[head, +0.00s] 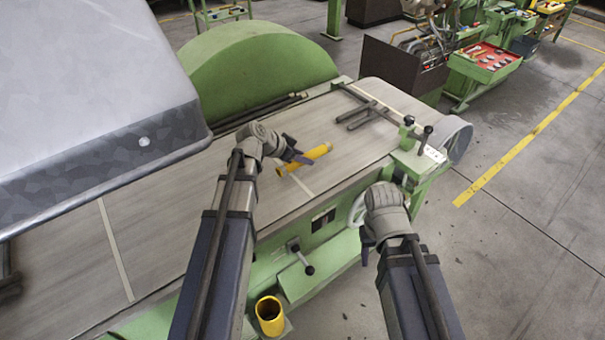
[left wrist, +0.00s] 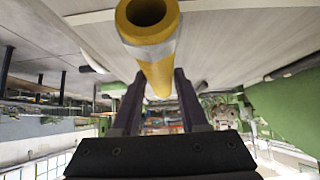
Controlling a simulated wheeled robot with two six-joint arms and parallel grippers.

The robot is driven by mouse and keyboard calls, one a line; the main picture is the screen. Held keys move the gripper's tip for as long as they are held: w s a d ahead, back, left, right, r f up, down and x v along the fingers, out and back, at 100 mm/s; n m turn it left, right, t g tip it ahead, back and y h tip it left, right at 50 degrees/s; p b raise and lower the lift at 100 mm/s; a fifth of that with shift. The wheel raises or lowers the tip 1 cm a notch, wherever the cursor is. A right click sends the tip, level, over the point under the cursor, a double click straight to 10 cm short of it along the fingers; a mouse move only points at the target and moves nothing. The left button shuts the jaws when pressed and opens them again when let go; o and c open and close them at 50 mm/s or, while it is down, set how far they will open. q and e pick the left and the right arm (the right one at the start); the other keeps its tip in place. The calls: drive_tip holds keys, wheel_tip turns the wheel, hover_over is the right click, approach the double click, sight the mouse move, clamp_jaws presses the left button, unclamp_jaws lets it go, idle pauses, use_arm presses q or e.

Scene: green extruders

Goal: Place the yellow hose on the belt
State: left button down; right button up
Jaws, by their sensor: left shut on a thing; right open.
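The yellow hose (head: 317,153), a short straight tube, is at the belt (head: 165,190), over its right half near a pale seam. My left gripper (head: 295,154) is shut on the hose. In the left wrist view the hose (left wrist: 157,70) runs between the two dark fingers (left wrist: 160,105), its open end toward the camera. It lies along the belt surface or just above it; I cannot tell whether it touches. My right gripper (head: 368,248) is open and empty, beyond the belt's front edge, beside the green machine frame.
A yellow cup-like container (head: 269,314) stands on a ledge at the machine's front. A grey metal cover (head: 90,105) overhangs the belt at left. Dark bars (head: 360,115) and a green end bracket (head: 420,150) are at right. The belt's left-middle is bare.

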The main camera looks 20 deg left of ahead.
use_arm(q)
drive_tip(key=shift+f+b, duration=1.9)
drive_tip(key=shift+f, duration=0.2)
drive_tip(key=shift+r, duration=0.15)
drive_tip(key=shift+c, duration=2.2)
unclamp_jaws()
